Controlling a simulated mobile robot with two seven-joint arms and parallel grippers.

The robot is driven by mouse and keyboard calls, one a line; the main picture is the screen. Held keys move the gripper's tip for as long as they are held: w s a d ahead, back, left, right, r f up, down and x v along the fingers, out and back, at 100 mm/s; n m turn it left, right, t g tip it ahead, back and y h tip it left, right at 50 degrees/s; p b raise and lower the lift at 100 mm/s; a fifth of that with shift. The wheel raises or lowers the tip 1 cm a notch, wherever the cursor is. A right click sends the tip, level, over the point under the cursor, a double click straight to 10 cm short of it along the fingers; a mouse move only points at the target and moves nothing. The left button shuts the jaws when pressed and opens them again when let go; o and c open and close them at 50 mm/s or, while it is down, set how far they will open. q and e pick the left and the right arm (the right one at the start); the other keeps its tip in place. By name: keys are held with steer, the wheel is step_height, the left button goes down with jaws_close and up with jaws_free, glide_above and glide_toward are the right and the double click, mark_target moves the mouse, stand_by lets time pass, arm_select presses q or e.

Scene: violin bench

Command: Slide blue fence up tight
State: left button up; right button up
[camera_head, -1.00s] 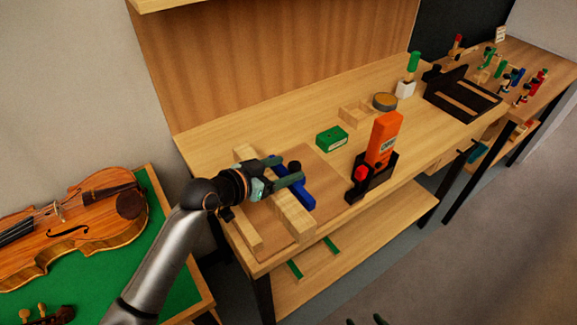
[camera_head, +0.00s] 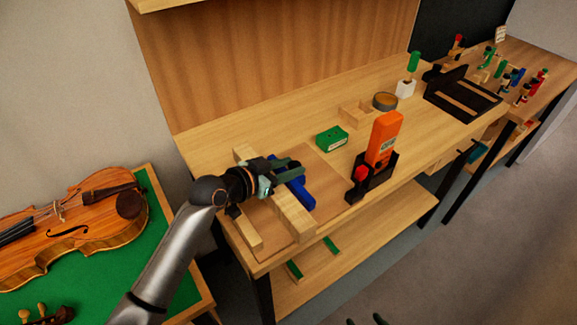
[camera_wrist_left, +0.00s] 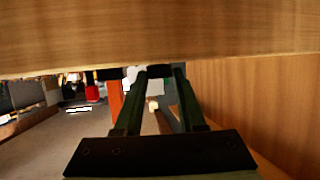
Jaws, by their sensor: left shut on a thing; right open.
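The blue fence (camera_head: 302,196) lies at an angle on the bench beside a pale wooden bar (camera_head: 290,212). Part of the fence is hidden behind my left gripper (camera_head: 297,172). The left gripper reaches over the bar, and its fingers are shut at the fence's black knob, which they hide in the head view. In the left wrist view, a dark piece sits between the fingertips (camera_wrist_left: 160,72). My right gripper (camera_head: 365,321) shows only as dark fingertips, spread apart, at the bottom edge of the head view, away from the fence.
A second wooden bar (camera_head: 242,228) lies left of the first. An orange meter (camera_head: 383,138) stands in a black holder (camera_head: 374,182) to the right, with a green box (camera_head: 332,137) behind. A violin (camera_head: 75,220) lies on green cloth at left. The brown mat (camera_head: 328,176) is bare between fence and holder.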

arm_select(q)
jaws_close()
stand_by(0.8)
